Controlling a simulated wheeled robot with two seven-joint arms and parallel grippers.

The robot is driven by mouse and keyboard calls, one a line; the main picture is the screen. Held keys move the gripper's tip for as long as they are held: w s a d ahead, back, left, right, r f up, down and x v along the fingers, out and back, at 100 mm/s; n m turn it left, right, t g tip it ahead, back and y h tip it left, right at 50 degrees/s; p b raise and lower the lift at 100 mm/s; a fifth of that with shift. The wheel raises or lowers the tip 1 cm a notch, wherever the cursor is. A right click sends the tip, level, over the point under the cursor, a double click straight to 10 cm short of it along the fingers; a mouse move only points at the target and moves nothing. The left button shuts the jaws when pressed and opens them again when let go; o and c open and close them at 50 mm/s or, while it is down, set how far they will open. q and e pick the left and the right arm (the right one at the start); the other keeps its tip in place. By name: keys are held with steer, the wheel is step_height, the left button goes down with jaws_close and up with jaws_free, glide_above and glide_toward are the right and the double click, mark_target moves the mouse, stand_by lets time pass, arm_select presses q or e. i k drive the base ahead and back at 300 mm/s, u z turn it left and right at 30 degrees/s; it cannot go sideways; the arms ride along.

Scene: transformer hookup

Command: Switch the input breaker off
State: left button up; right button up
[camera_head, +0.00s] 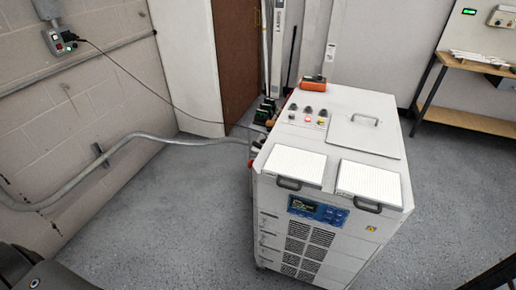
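A white wheeled cabinet (276,199) stands right of centre on the grey floor. Its top left area carries a small panel with black knobs, a lit red button (307,119) and a yellow part (321,121).
A thin black cable (130,76) runs from the wall box toward the cabinet. An orange device (312,82) sits at the cabinet's back edge. Floor left of the cabinet is clear.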

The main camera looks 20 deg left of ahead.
mark_target(256, 144)
steer(key=u, duration=0.4)
steer(key=k, duration=0.5)
steer(key=u, duration=1)
steer(key=i, duration=0.95)
steer(key=z, duration=0.3)
